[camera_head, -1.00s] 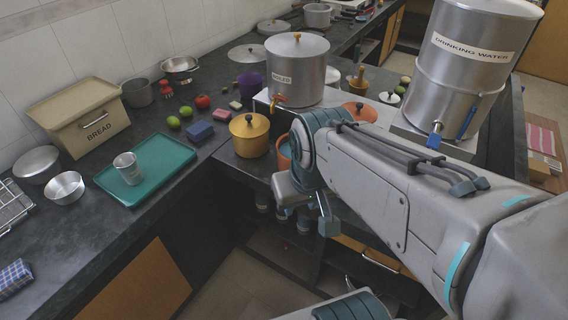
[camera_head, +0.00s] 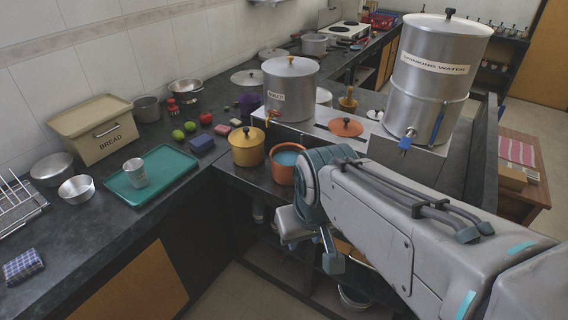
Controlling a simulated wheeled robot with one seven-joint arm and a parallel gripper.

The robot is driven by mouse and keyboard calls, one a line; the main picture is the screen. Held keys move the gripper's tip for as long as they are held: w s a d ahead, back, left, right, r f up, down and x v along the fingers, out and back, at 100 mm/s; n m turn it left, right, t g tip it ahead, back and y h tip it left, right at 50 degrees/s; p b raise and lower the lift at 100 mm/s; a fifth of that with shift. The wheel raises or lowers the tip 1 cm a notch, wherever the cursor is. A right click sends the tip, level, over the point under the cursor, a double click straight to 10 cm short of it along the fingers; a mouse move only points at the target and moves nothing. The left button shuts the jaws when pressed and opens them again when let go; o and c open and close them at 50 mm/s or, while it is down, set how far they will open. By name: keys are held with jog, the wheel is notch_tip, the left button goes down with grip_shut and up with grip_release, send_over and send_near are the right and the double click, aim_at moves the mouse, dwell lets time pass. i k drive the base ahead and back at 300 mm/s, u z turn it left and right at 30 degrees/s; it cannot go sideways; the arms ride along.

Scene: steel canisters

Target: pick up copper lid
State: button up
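The copper lid (camera_head: 345,128), a flat orange-brown disc with a small dark knob, lies on the grey metal stand (camera_head: 311,131) between the boiler and the drinking-water canister. An open copper pot (camera_head: 288,165) with bluish contents stands on the counter below and left of it. My arm reaches in from the right and bends down in front of the counter. The end parts of my arm, probably my gripper (camera_head: 333,262), show below the pot, lower than the lid and well apart from it. Its fingers are not clear enough to tell open from shut.
The large drinking-water canister (camera_head: 437,75) stands right of the lid, and the boiler (camera_head: 290,88) with a tap stands left. A yellow lidded pot (camera_head: 247,147) is beside the copper pot. A wooden pestle in a mortar (camera_head: 348,100) stands behind the lid. A teal tray (camera_head: 165,187) holds a cup.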

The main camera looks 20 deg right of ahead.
aim_at(343, 127)
jog(key=z, duration=0.9)
jog(key=i, duration=0.5)
jog(key=u, duration=0.75)
